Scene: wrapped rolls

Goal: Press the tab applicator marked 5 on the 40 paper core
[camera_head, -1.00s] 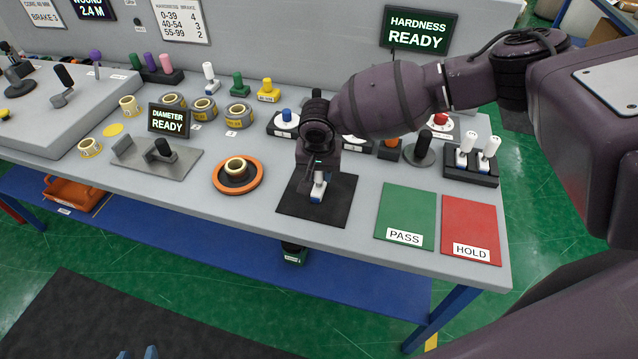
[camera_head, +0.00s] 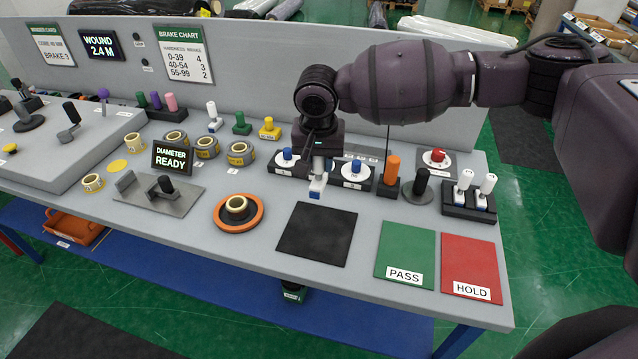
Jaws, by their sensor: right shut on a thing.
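My right gripper (camera_head: 319,163) is shut on a small white tab applicator with a blue base (camera_head: 316,190). It points down and hangs over the table behind the black mat (camera_head: 317,236), in front of the panel with blue knobs. I cannot read a number on it. A tan paper core (camera_head: 237,204) sits in the middle of an orange ring with a dark disc. Several more cores with grey bands, such as one front core (camera_head: 240,154), stand at the left back, and a tan core (camera_head: 92,182) lies further left. I cannot read a 40 on any. My left gripper is not in view.
A rack (camera_head: 457,207) holds two similar white-and-blue tools at the right. Beside my gripper stand blue knobs (camera_head: 355,168), an orange-handled tool (camera_head: 392,171) and a black-handled tool (camera_head: 420,181). Green PASS (camera_head: 405,248) and red HOLD (camera_head: 468,260) mats are bare, as is the black mat.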

